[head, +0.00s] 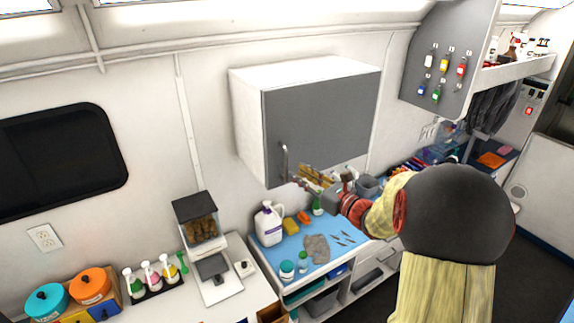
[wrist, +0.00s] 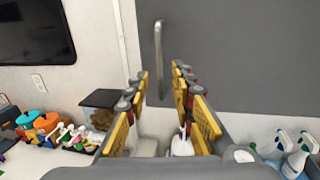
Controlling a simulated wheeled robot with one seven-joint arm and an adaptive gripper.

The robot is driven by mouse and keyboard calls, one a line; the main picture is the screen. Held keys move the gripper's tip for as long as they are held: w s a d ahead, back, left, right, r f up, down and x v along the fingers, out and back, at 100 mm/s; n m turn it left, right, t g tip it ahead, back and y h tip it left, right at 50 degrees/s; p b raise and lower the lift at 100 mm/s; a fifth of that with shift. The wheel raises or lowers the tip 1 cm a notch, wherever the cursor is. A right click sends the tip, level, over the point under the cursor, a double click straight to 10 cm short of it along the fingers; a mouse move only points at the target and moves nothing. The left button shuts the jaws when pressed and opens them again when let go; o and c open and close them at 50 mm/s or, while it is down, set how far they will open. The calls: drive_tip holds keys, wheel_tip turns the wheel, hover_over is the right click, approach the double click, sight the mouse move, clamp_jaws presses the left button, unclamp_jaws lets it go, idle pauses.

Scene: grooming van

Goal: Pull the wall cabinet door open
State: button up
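The white wall cabinet (head: 247,125) hangs on the wall, and its grey door (head: 325,120) looks closed. A vertical metal bar handle (head: 284,160) is at the door's lower left; it also shows in the wrist view (wrist: 158,58). My gripper (head: 300,183) is near the lower edge of the door, just right of and below the handle in the head view. In the wrist view my gripper (wrist: 160,80) is open, with yellow-padded fingers apart. The handle appears ahead, between the fingertips' directions and mostly above them. I cannot tell the exact gap; nothing is held.
Below the cabinet, a blue-topped counter (head: 270,257) holds a white jug (head: 269,224), a grey cloth (head: 317,247) and small tools. A dispenser (head: 200,225) stands to the left.

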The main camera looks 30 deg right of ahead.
sight(286, 181)
drive_tip(key=p+x, duration=0.1)
drive_tip(key=x, duration=0.6)
drive_tip(key=shift+f, duration=0.1)
drive_tip(key=shift+c, duration=0.7)
clamp_jaws()
